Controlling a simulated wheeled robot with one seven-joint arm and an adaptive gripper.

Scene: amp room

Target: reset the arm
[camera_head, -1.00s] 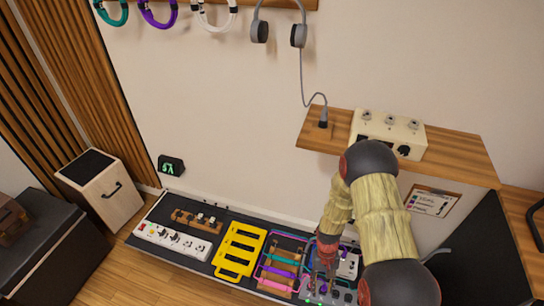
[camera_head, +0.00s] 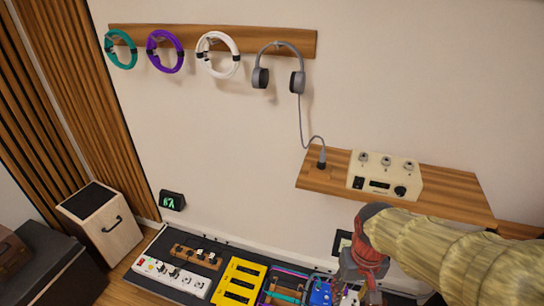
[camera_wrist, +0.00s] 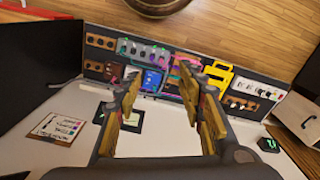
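My gripper (camera_wrist: 170,95) is open in the wrist view, with its two yellow-brown fingers spread wide and nothing between them. In the head view my arm comes in from the right edge, and its red and grey wrist hangs in front of the wall, below the shelf. The fingers are mostly hidden in that view. The wrist view looks past the fingers to the pedalboard and the pale wall.
A wooden shelf (camera_head: 450,190) holding a cream amp box (camera_head: 385,175) is close above my arm. The pedalboard (camera_head: 165,285) lies below, with a yellow pedal frame (camera_head: 240,283). Headphones (camera_head: 279,70) and coiled cables (camera_head: 218,55) hang from a wall rail (camera_head: 130,35).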

